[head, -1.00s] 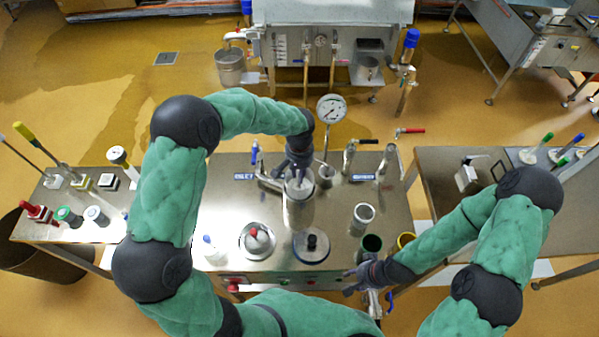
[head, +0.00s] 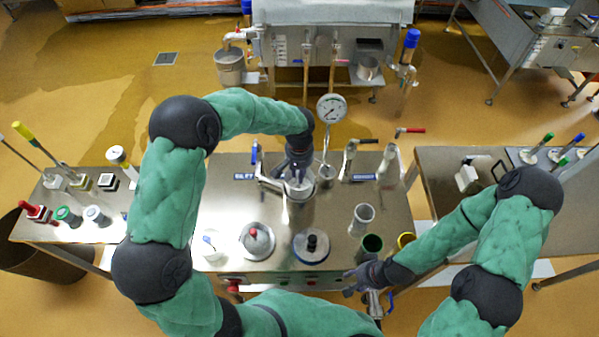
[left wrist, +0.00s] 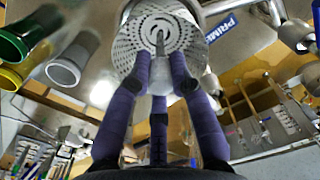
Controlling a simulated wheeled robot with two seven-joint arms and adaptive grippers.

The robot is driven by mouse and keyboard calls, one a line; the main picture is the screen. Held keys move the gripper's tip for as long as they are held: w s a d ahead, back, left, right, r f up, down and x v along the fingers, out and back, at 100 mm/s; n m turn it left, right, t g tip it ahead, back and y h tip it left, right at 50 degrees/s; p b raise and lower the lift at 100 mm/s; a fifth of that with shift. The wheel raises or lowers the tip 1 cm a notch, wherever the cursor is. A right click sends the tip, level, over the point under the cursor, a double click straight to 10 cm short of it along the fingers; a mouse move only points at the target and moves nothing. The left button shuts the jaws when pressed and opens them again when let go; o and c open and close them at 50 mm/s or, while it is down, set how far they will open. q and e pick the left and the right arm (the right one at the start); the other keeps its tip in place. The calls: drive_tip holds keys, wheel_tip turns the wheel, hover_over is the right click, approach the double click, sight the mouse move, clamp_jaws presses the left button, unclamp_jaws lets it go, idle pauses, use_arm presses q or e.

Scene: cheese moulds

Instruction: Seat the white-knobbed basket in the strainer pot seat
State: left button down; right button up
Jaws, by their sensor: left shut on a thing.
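In the head view the basket is at the mouth of a tall metal pot (head: 299,210), mostly hidden by my gripper. I cannot tell how deep it sits. My right gripper (head: 358,282) hangs at the table's front edge, apart from the pot; its fingers are too small to read.
A red-knobbed lid (head: 257,240) and a black-knobbed disc (head: 311,246) stand in front of the pot. A grey tube (head: 362,219), green cup (head: 371,246) and yellow-rimmed cup (head: 406,240) are to the right. A dial gauge (head: 332,108) and pipes rise behind.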

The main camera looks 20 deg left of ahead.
sight(299, 187)
use_arm(q)
drive_tip(key=shift+f+b, duration=4.2)
drive_tip(key=shift+f, duration=1.35)
idle(0.4)
drive_tip(key=c, duration=1)
unclamp_jaws()
drive_tip(key=shift+c, duration=0.2)
wheel_tip(299, 187, up, 12)
